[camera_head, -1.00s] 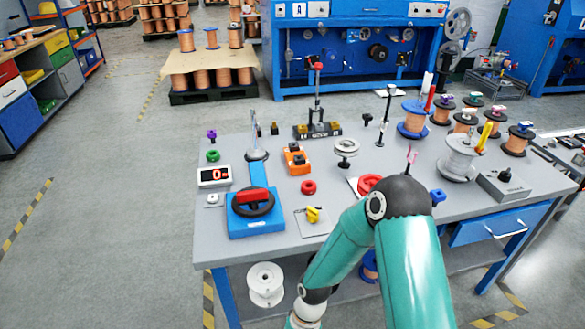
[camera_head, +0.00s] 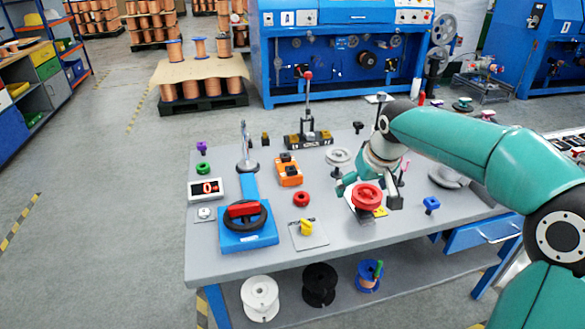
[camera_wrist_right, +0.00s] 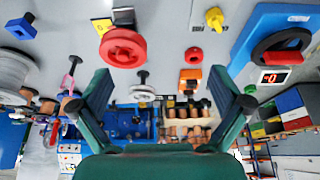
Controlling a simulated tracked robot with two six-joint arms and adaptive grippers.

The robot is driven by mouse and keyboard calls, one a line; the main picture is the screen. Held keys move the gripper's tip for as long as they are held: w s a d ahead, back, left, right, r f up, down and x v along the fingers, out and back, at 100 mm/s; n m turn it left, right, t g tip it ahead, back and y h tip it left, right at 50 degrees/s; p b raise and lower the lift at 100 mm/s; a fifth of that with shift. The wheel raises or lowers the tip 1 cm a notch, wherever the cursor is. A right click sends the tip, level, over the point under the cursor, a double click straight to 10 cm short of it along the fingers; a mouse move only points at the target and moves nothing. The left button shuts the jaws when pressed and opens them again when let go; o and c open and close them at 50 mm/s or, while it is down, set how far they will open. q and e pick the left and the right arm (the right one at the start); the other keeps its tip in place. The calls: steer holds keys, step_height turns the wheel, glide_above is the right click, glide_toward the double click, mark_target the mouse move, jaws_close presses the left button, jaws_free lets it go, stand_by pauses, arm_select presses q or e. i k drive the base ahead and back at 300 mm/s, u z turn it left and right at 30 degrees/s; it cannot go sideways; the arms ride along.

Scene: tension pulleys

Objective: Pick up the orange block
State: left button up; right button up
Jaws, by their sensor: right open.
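The orange block (camera_head: 290,176), with dark parts on top, lies on the grey table left of the middle, behind the small red ring (camera_head: 301,199). It also shows in the right wrist view (camera_wrist_right: 190,74), beyond the space between the fingers. My right gripper (camera_head: 369,190) is over the table, to the right of the block and apart from it, close to a red handwheel (camera_head: 367,196). In the right wrist view its fingers (camera_wrist_right: 160,104) are spread wide with nothing between them. My left gripper does not show.
A blue base with a black wheel and red handle (camera_head: 246,224) stands front left. A yellow knob (camera_head: 306,228) is on a plate in front of the red ring. A black stand with a red-topped lever (camera_head: 308,139) stands behind the block.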

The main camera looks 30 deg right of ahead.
mark_target(289, 173)
steer(key=i, duration=0.9)
steer(key=u, duration=0.05)
